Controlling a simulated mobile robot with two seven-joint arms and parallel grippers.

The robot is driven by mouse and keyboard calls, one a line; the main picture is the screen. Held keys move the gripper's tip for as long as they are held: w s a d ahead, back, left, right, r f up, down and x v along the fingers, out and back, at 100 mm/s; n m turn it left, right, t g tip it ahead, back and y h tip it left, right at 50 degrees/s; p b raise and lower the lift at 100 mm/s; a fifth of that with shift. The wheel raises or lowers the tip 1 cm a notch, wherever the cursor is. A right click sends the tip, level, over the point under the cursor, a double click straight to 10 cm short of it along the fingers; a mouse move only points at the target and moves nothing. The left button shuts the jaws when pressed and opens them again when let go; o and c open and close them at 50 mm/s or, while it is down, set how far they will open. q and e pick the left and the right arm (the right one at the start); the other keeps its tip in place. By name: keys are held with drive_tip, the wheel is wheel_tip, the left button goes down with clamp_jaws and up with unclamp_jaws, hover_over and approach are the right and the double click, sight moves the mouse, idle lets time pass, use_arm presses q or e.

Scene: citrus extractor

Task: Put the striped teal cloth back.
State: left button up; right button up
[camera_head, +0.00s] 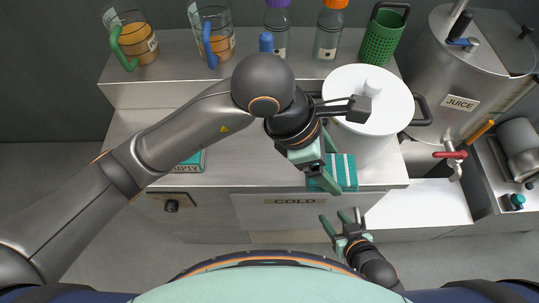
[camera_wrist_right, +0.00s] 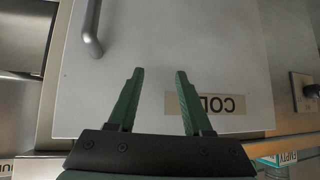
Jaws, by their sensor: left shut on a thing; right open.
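The striped teal cloth (camera_head: 345,170) is at the front edge of the grey counter, just in front of the white lidded pot. My left gripper (camera_head: 328,168) reaches down to it from above and is shut on its left part; the gripper hides some of the cloth. I cannot tell whether the cloth rests on the counter or hangs just over it. My right gripper (camera_head: 342,222) is open and empty, low in front of the COLD door. In the right wrist view its two green fingers (camera_wrist_right: 156,88) are apart, with nothing between them but the white door.
The white pot (camera_head: 368,95) stands close behind the cloth. The steel JUICE tank (camera_head: 470,75) with a red-handled tap (camera_head: 450,155) is at right. Jugs, bottles and a green basket (camera_head: 383,38) line the back shelf. A teal box marked EMPTY (camera_head: 192,163) sits under my left arm.

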use_arm(q)
drive_tip(key=shift+w+r, duration=0.1)
drive_tip(key=shift+w, duration=0.1)
drive_tip(key=w+a+f, duration=0.2)
drive_tip(key=a, duration=0.1)
drive_tip(key=w+a+f+p, duration=0.1)
drive_tip(key=w+a+f, duration=0.4)
drive_tip(key=a+f, duration=0.1)
drive_tip(key=shift+w+a+f, duration=0.15)
drive_tip(key=shift+w+a, duration=0.1)
drive_tip(key=shift+a, duration=0.15)
drive_tip(key=shift+w+a+f, duration=0.25)
drive_tip(key=shift+f, duration=0.15)
drive_tip(key=f, duration=0.2)
drive_tip(key=f+p, duration=0.1)
drive_tip(key=shift+w+a+f, duration=0.15)
drive_tip(key=shift+a, duration=0.1)
drive_tip(key=shift+f, duration=0.2)
